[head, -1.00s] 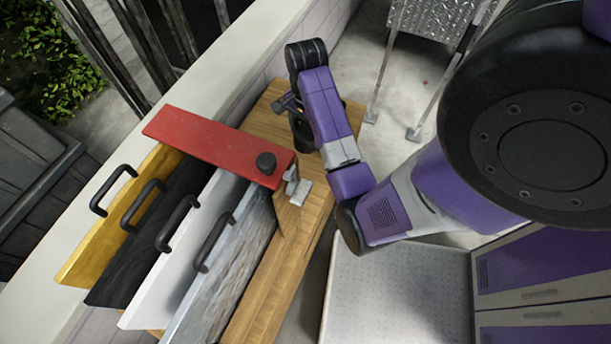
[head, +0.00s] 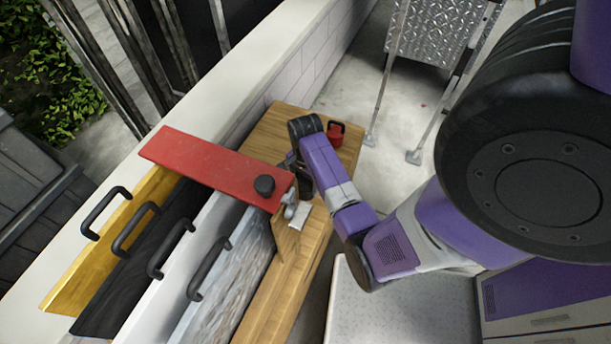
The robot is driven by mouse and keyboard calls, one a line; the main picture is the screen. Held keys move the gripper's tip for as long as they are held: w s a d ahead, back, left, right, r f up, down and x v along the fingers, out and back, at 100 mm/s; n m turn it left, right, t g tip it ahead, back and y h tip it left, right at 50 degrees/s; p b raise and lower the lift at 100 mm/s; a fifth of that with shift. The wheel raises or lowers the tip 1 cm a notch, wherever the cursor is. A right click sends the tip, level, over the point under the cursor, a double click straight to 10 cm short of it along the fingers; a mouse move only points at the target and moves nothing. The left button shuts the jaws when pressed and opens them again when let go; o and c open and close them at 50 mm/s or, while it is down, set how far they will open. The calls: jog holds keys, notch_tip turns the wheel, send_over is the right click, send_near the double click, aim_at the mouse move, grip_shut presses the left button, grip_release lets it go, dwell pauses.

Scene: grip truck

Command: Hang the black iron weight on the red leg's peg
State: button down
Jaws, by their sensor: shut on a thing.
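The red leg (head: 205,165) is a long red board lying across the upright panels. A round black knob (head: 264,186) stands on its right end, and a grey metal fitting (head: 290,202) shows at that end. I cannot tell for sure which part is the peg. My gripper (head: 291,163) is just beyond the red leg's right end, partly hidden by my wrist and the board. It is shut on the black iron weight (head: 305,184), a dark shape hanging below it beside the leg's end. The weight's handle and any contact with the leg are hidden.
A red weight with a handle (head: 336,132) stands on the far end of the wooden bench (head: 275,125). Yellow (head: 90,245), black, white and marbled panels with black handles stand upright at left. A pale wall ledge (head: 230,100) runs behind them.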

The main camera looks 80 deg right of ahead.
aim_at(305, 191)
jog(key=shift+f, duration=2.3)
jog(key=shift+f, duration=0.2)
jog(key=shift+c, duration=1.3)
grip_release()
jog(key=shift+f, duration=0.1)
jog(key=shift+f+b, duration=0.2)
jog(key=shift+b, duration=0.4)
notch_tip(305, 191, up, 8)
jog(key=shift+a+r+p, duration=0.1)
jog(key=shift+p, duration=0.6)
